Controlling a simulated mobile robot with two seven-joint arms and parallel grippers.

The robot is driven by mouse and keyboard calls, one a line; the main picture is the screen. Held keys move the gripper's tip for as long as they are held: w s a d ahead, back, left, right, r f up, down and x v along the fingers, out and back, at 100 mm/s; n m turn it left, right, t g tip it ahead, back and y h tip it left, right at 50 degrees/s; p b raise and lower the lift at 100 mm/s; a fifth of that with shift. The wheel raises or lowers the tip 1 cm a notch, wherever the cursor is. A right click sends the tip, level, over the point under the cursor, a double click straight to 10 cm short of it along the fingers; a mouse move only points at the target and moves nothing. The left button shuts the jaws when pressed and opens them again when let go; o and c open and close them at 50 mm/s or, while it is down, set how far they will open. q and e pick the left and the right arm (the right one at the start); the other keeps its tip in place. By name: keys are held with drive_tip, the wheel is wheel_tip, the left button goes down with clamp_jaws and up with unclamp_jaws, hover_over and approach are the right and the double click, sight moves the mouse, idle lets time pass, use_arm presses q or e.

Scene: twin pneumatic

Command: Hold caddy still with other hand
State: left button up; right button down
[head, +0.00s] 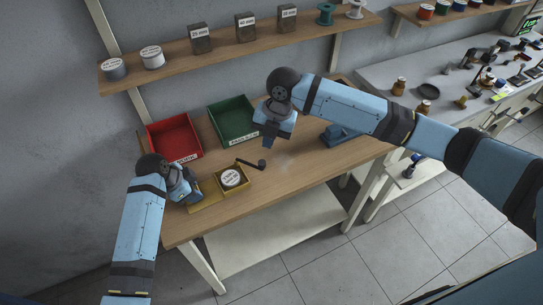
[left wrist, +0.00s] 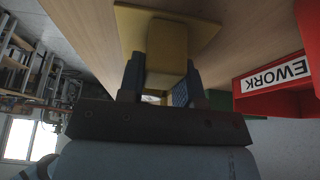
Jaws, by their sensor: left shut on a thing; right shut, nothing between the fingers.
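A yellow caddy (head: 208,205) lies on the wooden bench near its front left. Its box part holds a round piece with a white label (head: 231,177). My left gripper (head: 190,198) is at the caddy's left end. In the left wrist view its fingers (left wrist: 162,82) are shut on a yellow block of the caddy (left wrist: 166,45), one on each side. My right gripper (head: 268,140) is shut and empty, pointing down above the bench, behind and right of the caddy, apart from it. A dark lever with a round knob (head: 261,164) reaches out beside the caddy's box.
A red bin (head: 172,138), labelled REWORK in the left wrist view (left wrist: 312,40), and a green bin (head: 233,121) stand at the bench's back. A blue device (head: 341,134) stands to the right. Bare bench (head: 310,160) lies right of the caddy. A shelf (head: 215,45) hangs above.

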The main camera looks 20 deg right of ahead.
drive_tip(key=d+m+t+y, duration=0.1)
drive_tip(key=d+m, duration=0.4)
drive_tip(key=m, duration=0.7)
drive_tip(key=d+m+t+y, duration=0.1)
drive_tip(key=d+m+y, duration=0.2)
drive_tip(key=m, duration=0.9)
drive_tip(key=d, duration=0.3)
drive_tip(key=shift+f+m+t, duration=0.4)
drive_tip(key=a+f, duration=0.2)
drive_tip(key=a, duration=0.1)
drive_tip(key=a+f, duration=0.2)
drive_tip(key=f, duration=0.1)
drive_tip(key=w+a+f, duration=0.1)
drive_tip(key=a+f, duration=0.2)
drive_tip(key=shift+a, duration=0.3)
drive_tip(key=shift+s+a, duration=0.15)
drive_tip(key=shift+a, duration=0.3)
